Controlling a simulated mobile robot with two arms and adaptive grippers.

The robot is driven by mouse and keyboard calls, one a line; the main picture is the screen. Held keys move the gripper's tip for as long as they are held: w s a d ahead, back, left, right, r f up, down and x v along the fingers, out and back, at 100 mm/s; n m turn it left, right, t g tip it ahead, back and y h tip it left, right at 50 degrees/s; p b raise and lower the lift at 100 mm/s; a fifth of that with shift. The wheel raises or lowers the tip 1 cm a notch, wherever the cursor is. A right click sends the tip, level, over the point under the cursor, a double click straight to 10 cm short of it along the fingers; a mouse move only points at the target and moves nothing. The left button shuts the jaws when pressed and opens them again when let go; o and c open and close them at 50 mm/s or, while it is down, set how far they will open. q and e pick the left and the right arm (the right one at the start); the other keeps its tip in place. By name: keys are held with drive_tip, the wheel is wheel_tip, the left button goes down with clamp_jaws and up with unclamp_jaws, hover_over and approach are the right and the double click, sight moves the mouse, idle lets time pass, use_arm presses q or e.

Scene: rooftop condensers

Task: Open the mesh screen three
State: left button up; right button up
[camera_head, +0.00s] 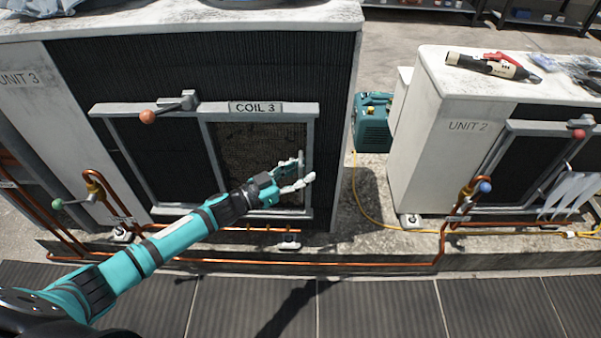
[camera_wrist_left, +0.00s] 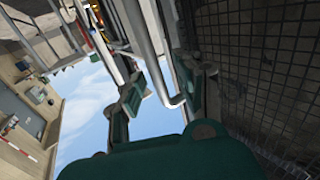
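Mesh screen three (camera_head: 262,145) is the dark mesh panel in a grey frame under the COIL 3 label (camera_head: 255,107), on the front of unit 3. The mesh also fills the right of the left wrist view (camera_wrist_left: 275,75). A latch with an orange knob (camera_head: 147,117) sits on the frame's top rail. My left gripper (camera_head: 296,175) is at the panel's right edge with its fingers apart. In the left wrist view, a pale handle-like bar (camera_wrist_left: 152,62) runs between the fingers of my left gripper (camera_wrist_left: 160,88); I cannot tell whether they touch it. My right gripper is out of view.
Unit 2 (camera_head: 440,135) stands to the right, with a torch-like tool (camera_head: 490,65) on top. A teal case (camera_head: 373,125) and a yellow hose (camera_head: 365,205) are in the gap between the units. Copper pipes (camera_head: 330,264) run low along the front.

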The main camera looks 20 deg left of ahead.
use_arm(q)
clamp_jaws()
idle(0.3)
drive_tip(key=shift+a, duration=0.1)
hover_over(246, 173)
drive_tip(key=s+d, duration=0.3)
drive_tip(key=s, duration=0.1)
drive_tip(key=s+a, duration=0.3)
drive_tip(key=a, duration=0.7)
drive_tip(key=shift+a, duration=0.25)
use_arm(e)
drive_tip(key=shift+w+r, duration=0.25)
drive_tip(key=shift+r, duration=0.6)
use_arm(q)
drive_tip(key=c, duration=0.7)
unclamp_jaws()
drive_tip(key=shift+f, duration=0.1)
